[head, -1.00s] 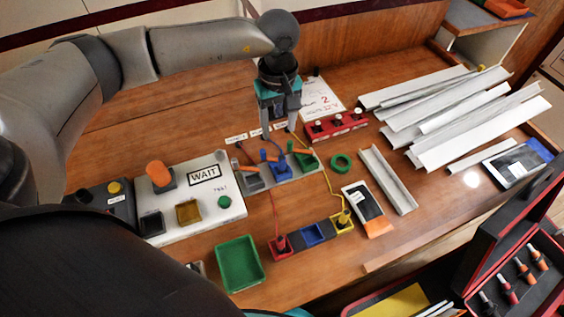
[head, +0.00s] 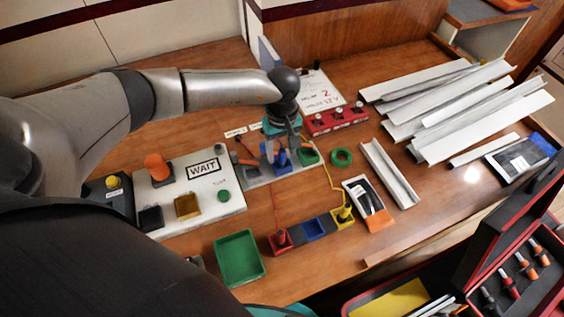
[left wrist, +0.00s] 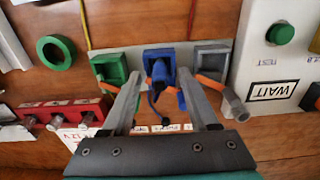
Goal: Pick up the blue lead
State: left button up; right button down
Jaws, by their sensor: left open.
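The blue lead (left wrist: 158,76) has its plug at the blue socket of the far breaker row, between a grey socket (left wrist: 211,60) and a green socket (left wrist: 110,68) in the left wrist view. Its dark cord shows between my fingers. In the head view the blue lead (head: 282,159) is partly hidden by my left gripper (head: 281,151). The left gripper is open, its fingers on either side of the blue plug in the left wrist view (left wrist: 157,80). I cannot tell whether they touch it. My right gripper is not in view.
A near row has a red socket (head: 280,241), an empty blue socket (head: 314,228) and a yellow socket (head: 342,217); red and yellow leads run from it. Orange levers sit by the far sockets. A WAIT panel (head: 225,198) stands left, a red terminal block (head: 336,121) behind right.

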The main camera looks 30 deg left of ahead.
pick_arm(q)
grip_shut()
dwell(0.5)
dwell(0.9)
